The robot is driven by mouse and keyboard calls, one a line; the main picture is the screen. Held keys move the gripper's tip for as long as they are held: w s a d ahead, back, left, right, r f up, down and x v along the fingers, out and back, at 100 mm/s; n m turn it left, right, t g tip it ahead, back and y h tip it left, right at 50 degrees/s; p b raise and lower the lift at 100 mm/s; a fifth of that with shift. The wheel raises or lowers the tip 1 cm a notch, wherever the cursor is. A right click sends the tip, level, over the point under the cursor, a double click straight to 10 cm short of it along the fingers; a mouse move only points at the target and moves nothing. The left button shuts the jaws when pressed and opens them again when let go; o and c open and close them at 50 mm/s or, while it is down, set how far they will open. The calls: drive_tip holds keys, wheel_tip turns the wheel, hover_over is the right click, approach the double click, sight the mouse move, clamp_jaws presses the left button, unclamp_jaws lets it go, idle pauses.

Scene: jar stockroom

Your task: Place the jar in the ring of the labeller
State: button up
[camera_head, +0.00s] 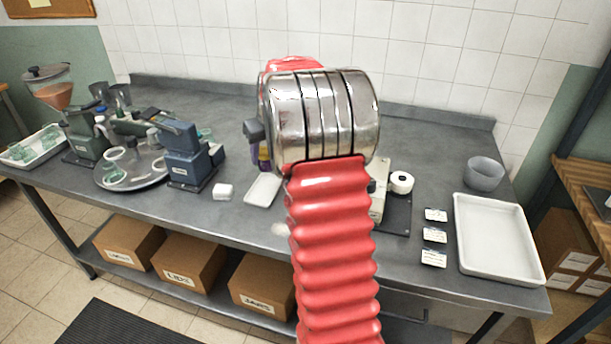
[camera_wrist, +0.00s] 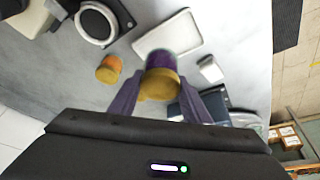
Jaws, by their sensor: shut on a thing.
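The jar (camera_wrist: 159,84) has a gold lid and a purple body. In the wrist view it sits between the two purple fingers of my gripper (camera_wrist: 161,77), which is shut on it. In the head view my arm hides most of the gripper; a sliver of purple and yellow shows left of the metal joint. The labeller's pale ring (camera_wrist: 97,22) is at the upper left of the wrist view, apart from the jar, and looks empty.
A small orange-topped container (camera_wrist: 109,69) stands between jar and ring in the wrist view. A white tray (camera_wrist: 168,34) and white block (camera_wrist: 210,69) lie nearby. Blue-grey machine (camera_head: 188,160) and round tray (camera_head: 130,176) stand left; label cards (camera_head: 435,235), large tray (camera_head: 497,240) and bowl (camera_head: 484,174) right.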

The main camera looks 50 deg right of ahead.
drive_tip(key=s+d+r, duration=0.2)
drive_tip(key=d, duration=0.4)
drive_tip(key=s+d+r, duration=0.2)
drive_tip(key=s+d, duration=0.1)
drive_tip(key=d, duration=0.3)
drive_tip(key=shift+d+r+m, duration=0.15)
drive_tip(key=shift+d+m, duration=0.15)
drive_tip(key=shift+d, duration=0.05)
drive_tip(key=shift+f, duration=3.15)
drive_tip(key=shift+f, duration=1.85)
drive_tip(key=o, duration=1.2)
drive_tip(key=shift+s+f, duration=0.1)
drive_tip(key=shift+f, duration=0.05)
